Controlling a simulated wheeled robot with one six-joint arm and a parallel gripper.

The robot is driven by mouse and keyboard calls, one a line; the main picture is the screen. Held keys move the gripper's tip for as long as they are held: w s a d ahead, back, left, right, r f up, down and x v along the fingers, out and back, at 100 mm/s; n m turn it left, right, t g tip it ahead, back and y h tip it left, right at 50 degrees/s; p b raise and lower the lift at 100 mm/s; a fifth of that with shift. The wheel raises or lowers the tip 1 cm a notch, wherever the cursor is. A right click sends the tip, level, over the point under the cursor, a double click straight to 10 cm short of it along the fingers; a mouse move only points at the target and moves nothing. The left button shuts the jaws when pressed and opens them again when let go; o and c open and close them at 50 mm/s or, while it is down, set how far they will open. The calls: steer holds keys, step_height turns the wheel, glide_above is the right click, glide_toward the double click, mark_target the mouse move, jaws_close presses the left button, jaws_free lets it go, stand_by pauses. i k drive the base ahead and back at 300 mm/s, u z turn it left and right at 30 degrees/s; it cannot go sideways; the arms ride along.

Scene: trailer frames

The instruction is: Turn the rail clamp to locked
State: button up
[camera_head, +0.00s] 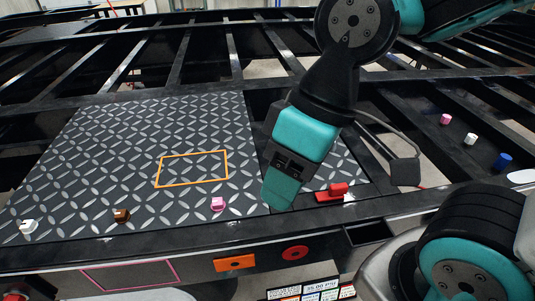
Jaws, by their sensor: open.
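A red clamp-like piece (333,192) sits by the front rail of the trailer frame, at the right end of the tread plate. It has a flat base and a raised block on its right side. It looks like the rail clamp, but I cannot read whether it is locked. My gripper (281,192) points down just left of the red piece, over the right part of the tread plate. It is open, seen side-on, and I see nothing held. Whether its tip touches the plate is hard to tell.
The tread plate (110,150) has an orange outlined rectangle (193,168). Small white (28,226), brown (121,215) and pink (218,204) pieces stand along its front. A black block with a cable (404,170) stands right of the red piece. A blue cylinder (503,161) is farther right.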

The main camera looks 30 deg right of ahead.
mark_target(337, 192)
steer(key=u, duration=1.15)
steer(key=k, duration=0.95)
steer(key=z, duration=0.55)
